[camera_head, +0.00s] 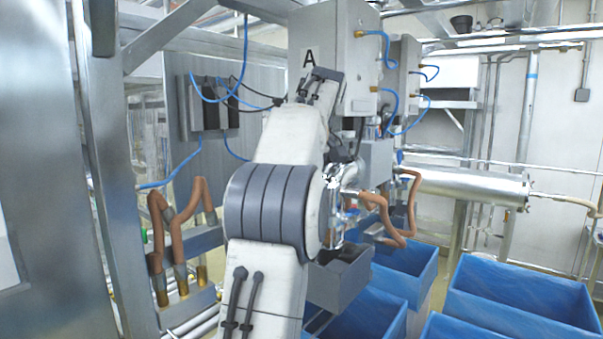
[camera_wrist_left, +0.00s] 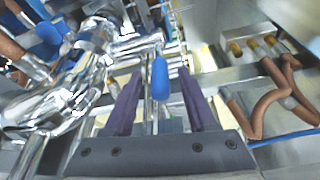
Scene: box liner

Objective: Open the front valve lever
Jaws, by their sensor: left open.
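The valve lever's blue grip (camera_wrist_left: 160,78) shows in the left wrist view, pointing toward the camera from shiny steel pipework (camera_wrist_left: 130,45). My left gripper (camera_wrist_left: 161,73) is open, with one purple finger on each side of the blue grip. Gaps show between the grip and both fingers, and I cannot tell how deep it sits between them. In the head view my white and grey arm crosses the middle and hides the lever and the left gripper. My right gripper is in neither view.
Brown hoses (camera_head: 180,220) hang at left and more (camera_head: 402,205) at right of my arm in the head view. A cabinet marked A (camera_head: 345,60) stands behind. Blue crates (camera_head: 520,300) fill the lower right. A steel frame post (camera_head: 110,180) rises at left.

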